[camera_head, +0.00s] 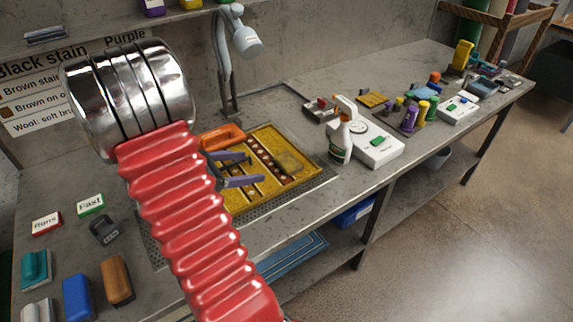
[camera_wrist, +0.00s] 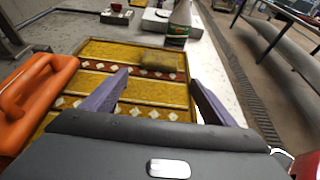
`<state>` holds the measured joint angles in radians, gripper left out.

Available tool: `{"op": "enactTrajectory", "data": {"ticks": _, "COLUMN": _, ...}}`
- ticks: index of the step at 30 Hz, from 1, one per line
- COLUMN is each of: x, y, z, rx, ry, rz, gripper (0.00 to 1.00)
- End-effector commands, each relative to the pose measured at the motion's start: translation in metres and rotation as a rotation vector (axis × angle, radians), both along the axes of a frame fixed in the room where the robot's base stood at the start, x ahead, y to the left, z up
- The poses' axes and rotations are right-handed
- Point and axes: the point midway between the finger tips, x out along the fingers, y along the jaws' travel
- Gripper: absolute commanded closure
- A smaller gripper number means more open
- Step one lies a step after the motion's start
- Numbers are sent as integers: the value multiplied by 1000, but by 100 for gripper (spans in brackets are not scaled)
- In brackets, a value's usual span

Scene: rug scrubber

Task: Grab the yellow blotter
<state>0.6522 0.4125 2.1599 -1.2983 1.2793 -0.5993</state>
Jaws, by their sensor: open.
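My gripper (camera_head: 246,169) is open over the patterned yellow rug (camera_head: 263,200); its two purple-grey fingers point across the rug in the wrist view (camera_wrist: 159,78), with nothing between them. No thing is clearly marked as the yellow blotter. A flat yellow piece (camera_head: 372,99) lies further along the bench. A taller yellow object (camera_head: 462,56) stands near the bench's far end. Both are well away from my gripper.
An orange handled tool (camera_head: 222,136) lies at the rug's left edge, close to my gripper. A spray bottle (camera_head: 341,135) and a white box (camera_head: 377,147) stand right of the rug. Teal (camera_head: 36,268), blue (camera_head: 78,297) and brown (camera_head: 116,280) blocks lie at the near left.

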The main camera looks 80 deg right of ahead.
Motion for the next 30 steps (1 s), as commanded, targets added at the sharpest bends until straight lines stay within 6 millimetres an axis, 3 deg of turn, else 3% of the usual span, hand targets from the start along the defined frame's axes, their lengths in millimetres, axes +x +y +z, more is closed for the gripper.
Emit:
{"op": "enactTrajectory", "data": {"ticks": 11, "x": -6, "y": -6, "z": -3, "rx": 0, "ry": -2, "rz": -4, "gripper": 20}}
{"op": "enactTrajectory", "data": {"ticks": 30, "x": -53, "y": -59, "z": -32, "rx": 0, "ry": -3, "rz": -3, "gripper": 20}}
